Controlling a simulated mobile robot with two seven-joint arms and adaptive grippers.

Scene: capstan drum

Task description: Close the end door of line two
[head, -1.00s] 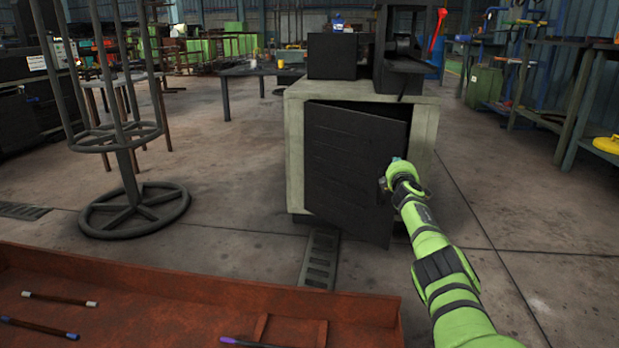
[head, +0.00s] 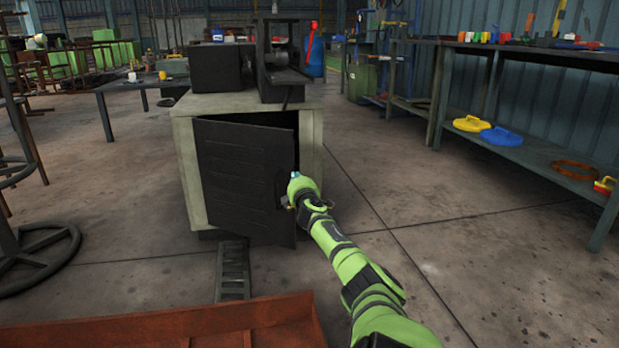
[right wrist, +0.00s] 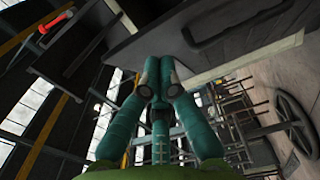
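A dark end door (head: 243,180) hangs on the front of a pale cabinet (head: 187,165). It stands ajar, hinged at its left, with a dark gap along its top and right. My right gripper (head: 294,176) is at the door's free right edge; in the head view I cannot tell whether it touches. In the right wrist view my right gripper's teal fingers (right wrist: 158,84) are together at the tips, with nothing visible between them. The door's dark panel (right wrist: 225,45) is just beyond them. My left gripper is in neither view now.
Dark machinery (head: 283,65) stands on the cabinet. A floor grate (head: 233,270) lies in front of it, and a rust-red tray edge (head: 190,325) is nearest me. A workbench (head: 540,155) runs along the right. The floor right of the cabinet is clear.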

